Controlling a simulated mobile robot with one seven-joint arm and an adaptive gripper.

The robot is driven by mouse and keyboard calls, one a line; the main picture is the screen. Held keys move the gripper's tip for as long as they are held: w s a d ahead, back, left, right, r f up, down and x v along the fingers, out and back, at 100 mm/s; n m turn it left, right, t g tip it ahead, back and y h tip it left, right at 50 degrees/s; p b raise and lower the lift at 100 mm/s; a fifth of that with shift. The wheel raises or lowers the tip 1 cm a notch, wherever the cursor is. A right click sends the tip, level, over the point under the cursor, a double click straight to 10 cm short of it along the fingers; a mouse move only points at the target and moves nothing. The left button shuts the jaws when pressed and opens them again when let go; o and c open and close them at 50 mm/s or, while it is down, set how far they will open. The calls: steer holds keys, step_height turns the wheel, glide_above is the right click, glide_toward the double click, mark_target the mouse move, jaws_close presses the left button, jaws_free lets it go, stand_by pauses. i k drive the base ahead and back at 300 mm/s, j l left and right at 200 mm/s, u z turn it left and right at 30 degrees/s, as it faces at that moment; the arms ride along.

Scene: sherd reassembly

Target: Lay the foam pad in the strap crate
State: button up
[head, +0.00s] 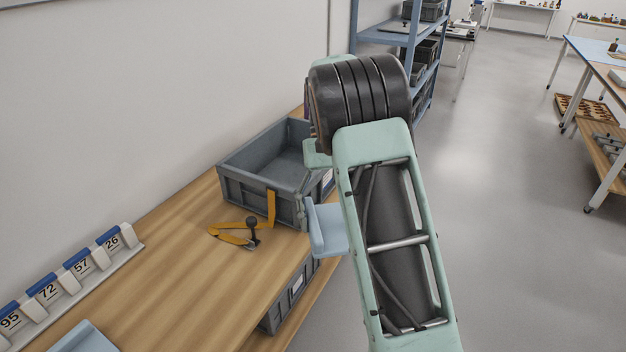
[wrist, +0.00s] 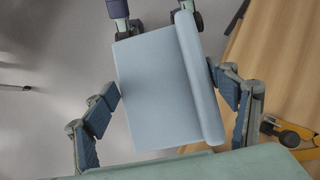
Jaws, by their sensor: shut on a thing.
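The foam pad (wrist: 155,88) is light blue and has a thick rounded roll along one edge. My gripper (wrist: 166,84) is shut on it, with one finger against each side. In the head view the pad (head: 328,230) shows beside my arm, just right of the table's edge and in front of the crate. My arm hides part of the pad and the fingers there. The strap crate (head: 247,190) is a grey open box on the table; the visible part of its inside looks empty. An orange strap (head: 271,208) hangs over its near side.
The strap's loose end and a black-knobbed buckle (head: 252,226) lie on the wooden table (head: 180,270). Numbered blue-topped holders (head: 78,262) line the wall side. Another light blue piece (head: 85,338) lies at bottom left. Another grey crate (head: 290,290) sits below the tabletop. A blue shelf (head: 385,36) stands behind.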

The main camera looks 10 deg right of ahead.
mark_target(292, 179)
steer(key=l+z, duration=0.15)
steer(key=l, duration=0.2)
steer(key=i+l+z, duration=0.1)
steer(key=l, duration=0.2)
steer(key=i+l+z, duration=0.15)
steer(key=i+z, duration=0.3)
steer(key=i, duration=0.35)
steer(key=i+j, duration=0.1)
steer(key=j, duration=0.3)
steer(key=i+j, duration=0.1)
steer(key=j, duration=0.25)
